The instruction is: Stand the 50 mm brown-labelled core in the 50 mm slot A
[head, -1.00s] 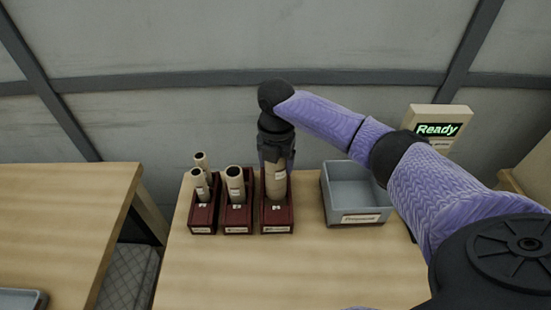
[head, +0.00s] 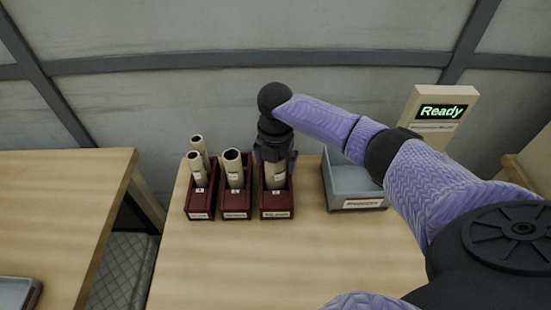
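My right gripper (head: 275,156) points straight down over the rightmost dark red slot block (head: 277,213). Its fingers lie on both sides of a tan core (head: 275,176) and appear shut on its upper part. The core is upright, with its lower end inside the block; whether it rests on the bottom is hidden. A small pale label shows on it, but its colour and size marking are too small to read. The block's front plate is also too small to read with certainty. My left gripper is not in view.
Two more red blocks stand close on the left, the middle one (head: 236,213) and the left one (head: 199,213), with upright tan cores. A grey bin (head: 349,181) stands to the right. A "Ready" display (head: 441,111) is behind. The table front (head: 270,265) is clear.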

